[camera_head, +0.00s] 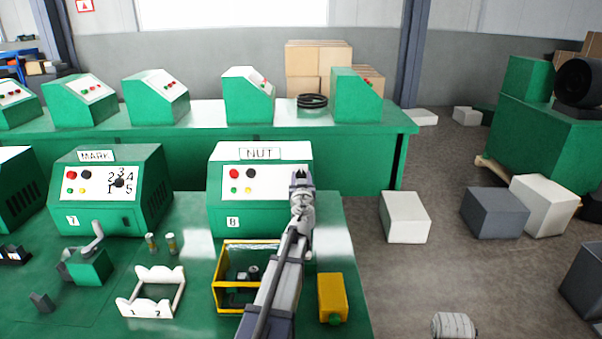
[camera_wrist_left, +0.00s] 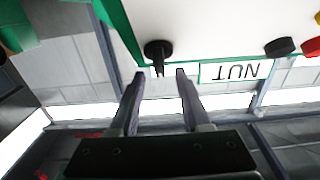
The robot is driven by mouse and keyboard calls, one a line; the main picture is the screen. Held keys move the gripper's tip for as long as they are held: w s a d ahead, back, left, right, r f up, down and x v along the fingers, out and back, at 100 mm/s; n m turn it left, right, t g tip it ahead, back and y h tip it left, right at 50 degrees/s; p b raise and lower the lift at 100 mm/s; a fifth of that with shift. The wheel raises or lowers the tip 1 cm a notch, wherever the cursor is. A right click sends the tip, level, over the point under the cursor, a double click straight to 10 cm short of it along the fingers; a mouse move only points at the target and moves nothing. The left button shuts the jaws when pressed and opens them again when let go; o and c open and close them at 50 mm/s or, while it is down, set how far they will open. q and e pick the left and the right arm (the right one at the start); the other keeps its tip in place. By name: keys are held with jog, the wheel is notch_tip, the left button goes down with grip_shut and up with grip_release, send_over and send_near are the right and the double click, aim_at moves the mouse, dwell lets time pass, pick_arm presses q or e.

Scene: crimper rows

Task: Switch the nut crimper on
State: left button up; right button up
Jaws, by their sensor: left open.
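The nut crimper (camera_head: 216,200) is a green box with a white sloped panel and a "NUT" label (camera_head: 260,153). On the left of its panel are a red button (camera_head: 234,173), a black button (camera_head: 251,173) and smaller yellow and green ones. My left gripper (camera_head: 301,177) is in front of the panel's right part and hides the knob in the head view. My right gripper is not in view.
The "MARK" machine (camera_head: 155,190) stands to the left. A yellow open bin (camera_head: 225,297) and a yellow box (camera_head: 333,298) lie on the green bench before the crimper, beside my left arm. A white two-post holder (camera_head: 150,309) is further left.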

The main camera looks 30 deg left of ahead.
aim_at(301, 172)
pick_arm(q)
jog(key=x, duration=0.3)
jog(key=shift+w+a, duration=0.25)
jog(key=shift+w, duration=0.05)
jog(key=shift+s, duration=0.1)
grip_shut()
